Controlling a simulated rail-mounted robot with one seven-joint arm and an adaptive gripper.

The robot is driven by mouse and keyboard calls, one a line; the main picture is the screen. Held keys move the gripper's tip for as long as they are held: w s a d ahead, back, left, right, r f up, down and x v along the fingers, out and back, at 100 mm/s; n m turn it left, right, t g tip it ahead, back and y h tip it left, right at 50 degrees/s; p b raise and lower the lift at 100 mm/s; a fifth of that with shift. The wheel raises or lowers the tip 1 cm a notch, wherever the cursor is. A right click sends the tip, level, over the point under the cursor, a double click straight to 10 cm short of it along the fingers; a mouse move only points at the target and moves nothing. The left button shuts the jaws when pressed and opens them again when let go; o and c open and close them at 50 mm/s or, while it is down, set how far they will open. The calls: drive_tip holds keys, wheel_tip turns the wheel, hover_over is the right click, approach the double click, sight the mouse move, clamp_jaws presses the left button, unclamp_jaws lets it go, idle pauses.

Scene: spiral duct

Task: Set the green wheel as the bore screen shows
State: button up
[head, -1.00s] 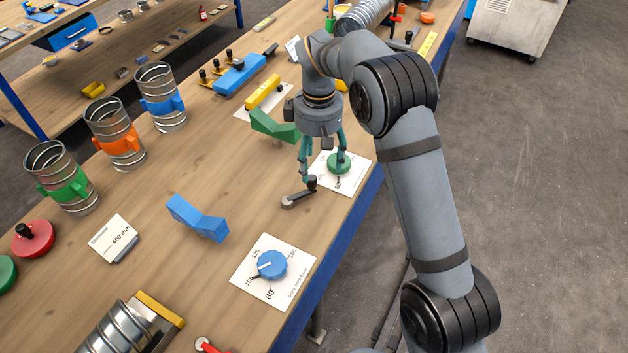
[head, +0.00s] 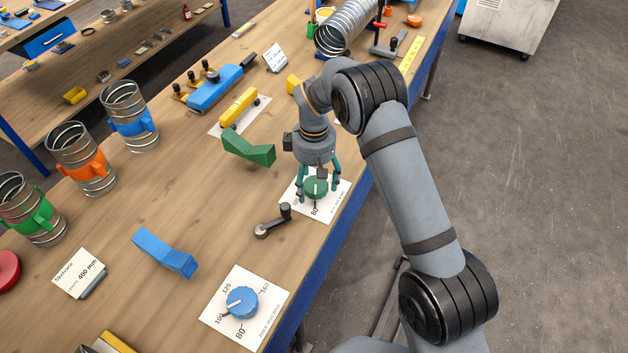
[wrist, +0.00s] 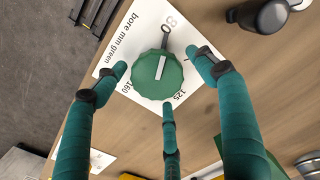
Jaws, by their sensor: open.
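The green wheel (head: 316,188) sits on a white dial card (head: 331,204) near the table's right edge. In the wrist view the green wheel (wrist: 150,84) has a white pointer bar on top. The card there reads "bore mm green", with 80, 125 and 160 legible around the wheel. My gripper (head: 319,180) is over the wheel with its fingers spread around it. In the wrist view my gripper (wrist: 158,76) shows three teal fingers, open, with gaps between the tips and the wheel. I cannot make out a bore screen reading.
A dark crank handle (head: 272,222) lies just in front of the card. A blue wheel (head: 242,302) on its own card is nearer. A green angled block (head: 248,149) and a blue one (head: 165,252) stand to the left. A sign (head: 80,273) reads 400 mm.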

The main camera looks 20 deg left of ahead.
drive_tip(key=shift+c, duration=0.5)
drive_tip(key=shift+a+r, duration=0.1)
drive_tip(key=c, duration=1)
drive_tip(key=shift+m+b, duration=0.3)
drive_tip(key=shift+b, duration=0.1)
drive_tip(key=shift+m+b, duration=0.6)
drive_tip(key=m+b, duration=0.2)
drive_tip(key=m, duration=0.1)
drive_tip(key=shift+w+b, duration=0.1)
drive_tip(key=shift+b, duration=0.25)
drive_tip(key=m+b, duration=0.2)
drive_tip(key=m, duration=0.2)
drive_tip(key=shift+b, duration=0.3)
drive_tip(key=shift+c, duration=0.3)
drive_tip(key=shift+w+r+m+b, duration=0.15)
drive_tip(key=shift+m+b, duration=0.4)
drive_tip(key=shift+m, duration=0.75)
